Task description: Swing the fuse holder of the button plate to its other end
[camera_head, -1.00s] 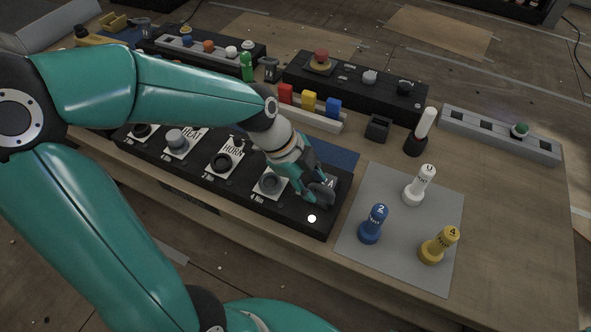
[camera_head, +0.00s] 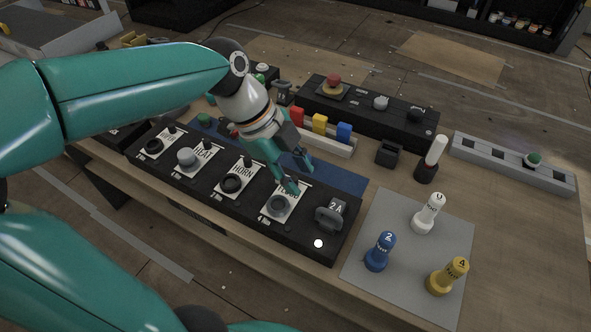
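The black button plate (camera_head: 231,206) lies along the front of the table with several labelled controls. Its fuse holder (camera_head: 328,219), a grey handle-like piece, sits at the plate's right end, just in front of a label reading 2A (camera_head: 337,206). A small white light dot (camera_head: 318,243) is in front of it. My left gripper (camera_head: 301,177) is above the plate's back edge, left of and behind the fuse holder and apart from it. Its fingers are spread with nothing between them. My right gripper is not in view.
A grey mat (camera_head: 392,223) right of the plate carries white (camera_head: 428,213), blue (camera_head: 380,252) and yellow (camera_head: 447,276) pegs. Behind the plate are a blue mat (camera_head: 345,178), a rack with coloured blocks (camera_head: 319,124) and another black control box (camera_head: 361,106).

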